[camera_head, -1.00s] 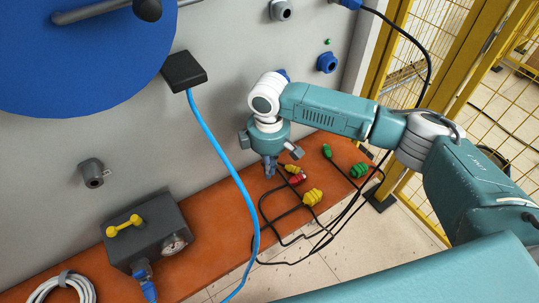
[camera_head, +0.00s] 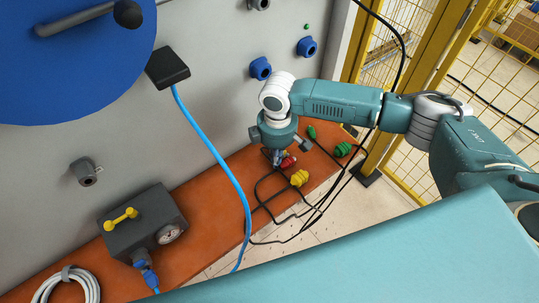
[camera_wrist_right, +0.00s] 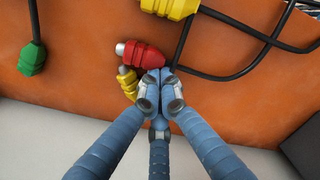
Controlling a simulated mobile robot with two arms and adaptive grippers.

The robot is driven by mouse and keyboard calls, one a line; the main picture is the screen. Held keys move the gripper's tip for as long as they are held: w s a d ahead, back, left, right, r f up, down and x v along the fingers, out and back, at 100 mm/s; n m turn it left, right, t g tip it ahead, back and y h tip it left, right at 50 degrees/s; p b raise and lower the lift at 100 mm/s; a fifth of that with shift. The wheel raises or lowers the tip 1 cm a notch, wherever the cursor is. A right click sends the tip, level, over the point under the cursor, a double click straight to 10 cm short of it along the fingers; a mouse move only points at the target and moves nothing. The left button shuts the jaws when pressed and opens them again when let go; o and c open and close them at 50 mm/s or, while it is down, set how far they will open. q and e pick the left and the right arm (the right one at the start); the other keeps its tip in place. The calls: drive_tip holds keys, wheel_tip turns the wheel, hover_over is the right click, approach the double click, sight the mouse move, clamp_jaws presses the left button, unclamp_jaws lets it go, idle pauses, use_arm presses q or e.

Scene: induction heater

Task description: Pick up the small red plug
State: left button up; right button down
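The small red plug (camera_wrist_right: 142,55) lies on the orange surface in the right wrist view, its metal tip to the left and its black cable leading right. It also shows in the head view (camera_head: 288,162). My right gripper (camera_wrist_right: 161,88) is above the surface with its fingertips together, right at the cable end of the red plug. The fingertips hide part of that end; I see no plug clearly between them. A small yellow plug (camera_wrist_right: 127,84) lies just left of the fingertips, partly covered. My left gripper is not in view.
A larger yellow plug (camera_head: 299,178) and green plugs (camera_head: 342,149) (camera_head: 311,132) lie nearby with tangled black cables. The grey machine wall with blue sockets (camera_head: 260,68) stands behind. A grey box with a gauge (camera_head: 145,225) and a blue cable (camera_head: 215,150) are to the left.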

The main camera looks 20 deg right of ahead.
sight(316, 170)
drive_tip(key=s+d+p, duration=0.1)
drive_tip(key=d+p, duration=0.1)
drive_tip(key=d, duration=0.1)
drive_tip(key=s+d+p, duration=0.2)
drive_tip(key=d, duration=0.2)
drive_tip(key=s+d+p, duration=0.2)
drive_tip(key=d, duration=0.1)
drive_tip(key=shift+s+d+r, duration=0.1)
drive_tip(key=shift+d+r, duration=0.1)
drive_tip(key=shift+d, duration=0.3)
drive_tip(key=shift+f, duration=0.15)
